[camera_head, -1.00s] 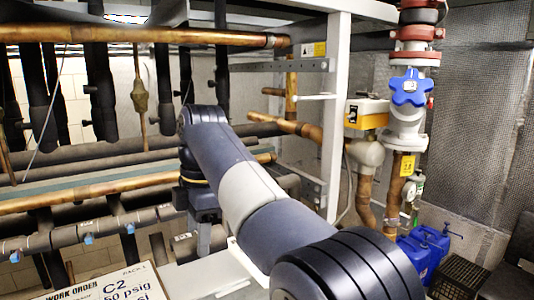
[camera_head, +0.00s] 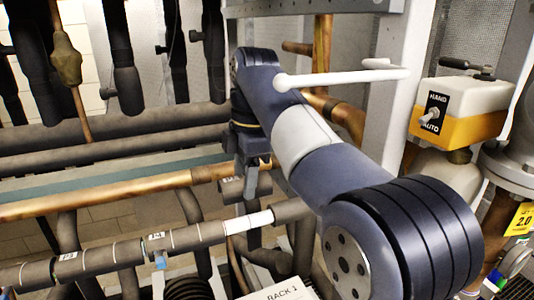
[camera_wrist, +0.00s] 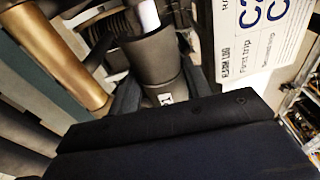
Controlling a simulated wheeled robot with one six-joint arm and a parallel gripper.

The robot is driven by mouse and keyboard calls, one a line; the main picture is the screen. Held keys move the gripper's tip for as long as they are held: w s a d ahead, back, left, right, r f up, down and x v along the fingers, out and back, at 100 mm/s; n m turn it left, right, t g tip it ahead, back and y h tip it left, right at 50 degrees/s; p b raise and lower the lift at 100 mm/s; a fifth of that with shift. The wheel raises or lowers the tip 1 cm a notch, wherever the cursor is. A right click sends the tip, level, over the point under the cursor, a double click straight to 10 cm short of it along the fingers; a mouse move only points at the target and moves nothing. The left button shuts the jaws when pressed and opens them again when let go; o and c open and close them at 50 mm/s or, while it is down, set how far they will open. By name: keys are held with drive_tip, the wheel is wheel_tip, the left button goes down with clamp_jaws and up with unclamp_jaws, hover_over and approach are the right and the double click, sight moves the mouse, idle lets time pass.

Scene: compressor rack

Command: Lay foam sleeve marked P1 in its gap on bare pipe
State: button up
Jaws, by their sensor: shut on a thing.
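My gripper (camera_head: 246,180) reaches down from the arm in the head view. It is shut on a short dark grey foam sleeve (camera_head: 262,187), which has a small white label too small to read. In the wrist view the sleeve (camera_wrist: 158,58) sits between the two fingers (camera_wrist: 162,95), its label facing the camera. A white stretch of bare pipe (camera_head: 250,222) shows in the foam-covered line just below the held sleeve in the head view. In the wrist view a white pipe piece (camera_wrist: 148,14) shows beyond the sleeve. I cannot tell how far apart sleeve and pipe are.
Foam covering (camera_head: 205,235) lies left of the bare stretch and more (camera_head: 290,210) lies right of it. A copper pipe (camera_head: 110,192) runs behind the line. A rack post (camera_head: 393,90) and white rod (camera_head: 345,77) stand near my arm.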

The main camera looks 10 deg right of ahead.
sight(248, 217)
drive_tip(key=shift+w+d+f, duration=0.1)
drive_tip(key=shift+w+d, duration=0.15)
drive_tip(key=shift+w, duration=0.2)
drive_tip(key=shift+s+a+f, duration=0.1)
drive_tip(key=shift+s+f, duration=0.1)
drive_tip(key=shift+f, duration=2.1)
drive_tip(key=shift+f, duration=0.1)
drive_tip(key=shift+f+b, duration=0.55)
drive_tip(key=shift+f, duration=0.3)
drive_tip(key=shift+f, duration=0.2)
drive_tip(key=shift+f, duration=0.75)
drive_tip(key=shift+f, duration=0.1)
drive_tip(key=shift+f+b, duration=0.3)
